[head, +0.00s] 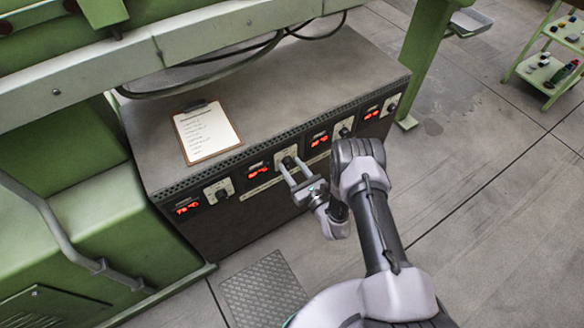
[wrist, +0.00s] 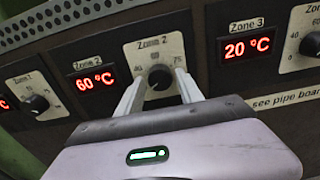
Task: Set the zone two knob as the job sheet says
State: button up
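The zone two knob (wrist: 160,77) is a dark round dial on a pale plate marked "Zone 2". Its red display (wrist: 94,79) to the left reads 60 °C. My gripper (wrist: 160,76) has its two pale fingers on either side of the knob, with gaps showing; I cannot tell whether either finger touches it. The knob's pointer is too unclear to read. In the head view my gripper (head: 294,165) reaches the front panel at this knob's plate (head: 287,153). The job sheet (head: 207,130) lies clipped to a brown board on the cabinet top; its writing is too small to read.
A zone three display (wrist: 246,48) reads 20 °C, with its knob (wrist: 311,44) to the right. Another knob (wrist: 35,104) sits on the left. Cables (head: 230,68) run over the cabinet top (head: 290,85). Green machine parts flank the cabinet. Open floor (head: 470,180) lies right.

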grip_shut()
